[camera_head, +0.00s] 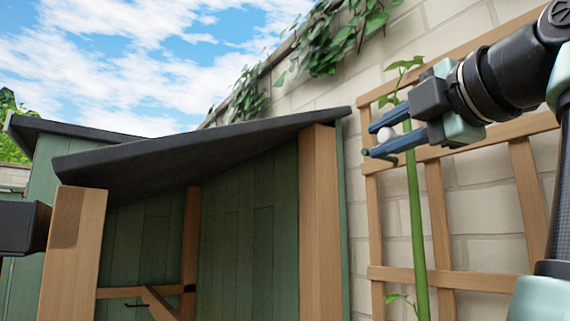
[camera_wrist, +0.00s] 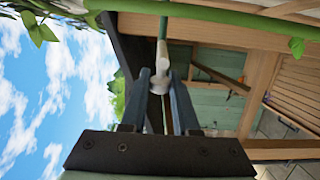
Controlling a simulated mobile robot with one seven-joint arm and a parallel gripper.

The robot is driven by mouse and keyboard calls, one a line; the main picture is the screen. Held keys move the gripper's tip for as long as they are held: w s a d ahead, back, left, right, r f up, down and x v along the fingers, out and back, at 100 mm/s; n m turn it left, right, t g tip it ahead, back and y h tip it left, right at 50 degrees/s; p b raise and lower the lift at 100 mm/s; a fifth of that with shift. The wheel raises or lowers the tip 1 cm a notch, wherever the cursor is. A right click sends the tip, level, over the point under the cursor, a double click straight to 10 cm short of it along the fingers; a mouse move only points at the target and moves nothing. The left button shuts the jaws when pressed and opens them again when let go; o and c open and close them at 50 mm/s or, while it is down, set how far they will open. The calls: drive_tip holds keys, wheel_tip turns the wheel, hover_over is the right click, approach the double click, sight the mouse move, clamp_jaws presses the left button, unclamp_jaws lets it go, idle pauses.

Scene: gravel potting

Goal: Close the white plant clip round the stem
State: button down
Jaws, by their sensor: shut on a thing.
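My gripper (camera_head: 378,140) is at the upper right of the head view, its blue-grey fingers pointing left across the green stem (camera_head: 416,225). The fingers are shut on the white plant clip (camera_head: 386,134), which shows as a small rounded white piece between the tips. In the wrist view the clip (camera_wrist: 158,82) sits between the fingertips (camera_wrist: 160,85), and the stem (camera_wrist: 225,18) crosses the top. A short dark green piece (camera_wrist: 163,27) reaches from the clip towards the stem. I cannot tell whether the clip touches the stem or whether it is open.
A wooden trellis (camera_head: 434,215) stands behind the stem against a pale brick wall (camera_head: 480,195). A green shed (camera_head: 240,235) with a dark sloping roof (camera_head: 200,150) fills the left and middle. Ivy (camera_head: 335,40) hangs along the wall top. Open air lies left of the fingertips.

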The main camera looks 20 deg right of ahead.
drive_tip(key=shift+d+f+n+y+p, duration=0.1)
drive_tip(key=shift+d+n+y+p, duration=0.2)
drive_tip(key=shift+d+n+y, duration=0.4)
drive_tip(key=shift+a+y, duration=0.25)
drive_tip(key=shift+y, duration=0.05)
drive_tip(key=c, duration=0.7)
unclamp_jaws()
drive_tip(key=shift+s, duration=0.1)
